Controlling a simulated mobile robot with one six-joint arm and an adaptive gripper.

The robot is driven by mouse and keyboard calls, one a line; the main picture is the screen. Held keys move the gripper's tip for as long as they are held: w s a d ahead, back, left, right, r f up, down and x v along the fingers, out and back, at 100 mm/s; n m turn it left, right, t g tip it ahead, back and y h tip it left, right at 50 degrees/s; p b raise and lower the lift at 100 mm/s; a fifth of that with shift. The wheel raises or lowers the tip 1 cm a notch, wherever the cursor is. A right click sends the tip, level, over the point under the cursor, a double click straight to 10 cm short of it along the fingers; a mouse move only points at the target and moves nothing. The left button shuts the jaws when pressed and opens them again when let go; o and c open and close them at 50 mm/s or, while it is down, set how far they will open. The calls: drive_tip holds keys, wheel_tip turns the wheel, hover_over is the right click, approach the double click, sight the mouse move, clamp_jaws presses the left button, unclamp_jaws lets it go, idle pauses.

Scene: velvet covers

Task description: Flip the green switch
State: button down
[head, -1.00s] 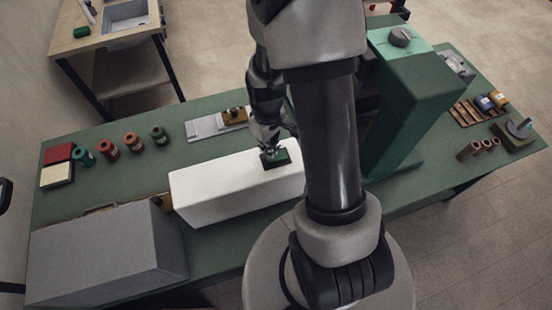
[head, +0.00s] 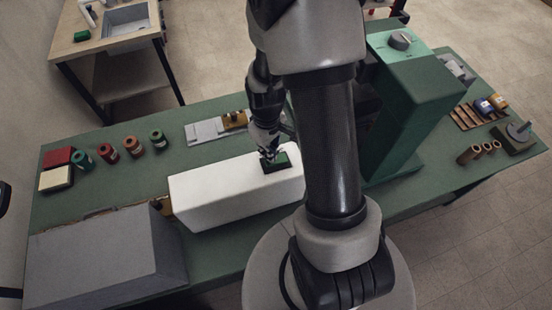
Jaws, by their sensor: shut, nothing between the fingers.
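The green switch (head: 282,163) is a small green rocker in a dark frame on top of a long white box (head: 215,190). The box lies on the green table in the middle of the head view. My gripper (head: 269,158) is shut and empty, pointing down at the left end of the switch. Its tips look to be at or just above the switch; I cannot tell whether they touch it. My arm hides the right end of the white box.
A grey sloped case (head: 105,255) stands at the front left. Several spools (head: 133,147) and a red and cream block pair (head: 56,170) lie at the left. A tall green machine (head: 420,100) stands right of my arm. Open table lies behind the white box's left end.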

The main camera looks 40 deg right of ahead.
drive_tip(key=shift+f+b, duration=1.1)
drive_tip(key=shift+f, duration=0.15)
idle(0.9)
drive_tip(key=shift+r, duration=0.1)
drive_tip(key=shift+r+p, duration=2.6)
drive_tip(key=shift+r, duration=0.85)
